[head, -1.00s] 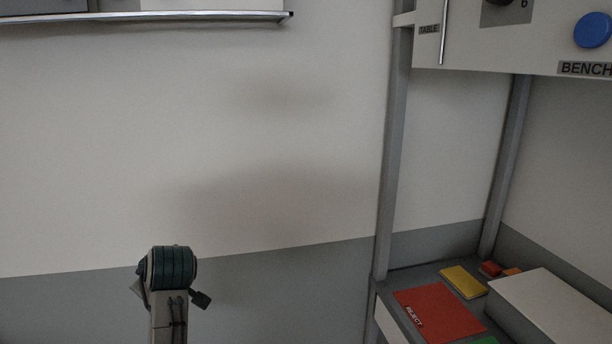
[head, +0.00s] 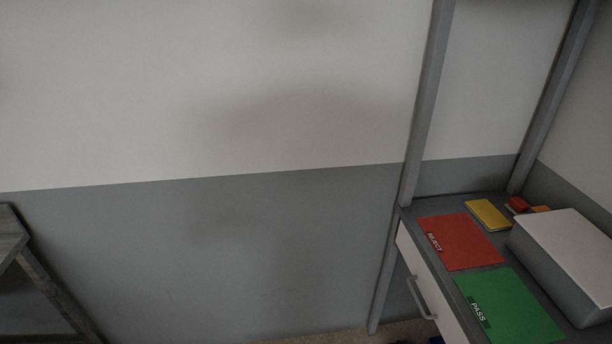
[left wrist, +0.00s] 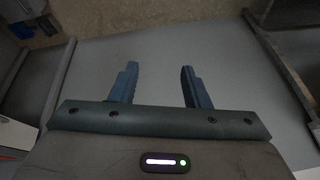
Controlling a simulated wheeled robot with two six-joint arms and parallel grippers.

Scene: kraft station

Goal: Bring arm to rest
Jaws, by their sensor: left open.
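My left gripper (left wrist: 158,88) shows in the left wrist view with its two blue fingers apart and nothing between them. Beyond the fingers there is a plain grey surface and, at the upper left, a patch of brown floor. In the head view no arm or gripper shows. My right gripper is in neither view.
At the right of the head view stands a grey bench (head: 408,216) with a red REJECT mat (head: 462,243), a green PASS mat (head: 510,305), a yellow pad (head: 488,214) and a white-topped box (head: 570,250). A grey frame (head: 45,285) stands at lower left.

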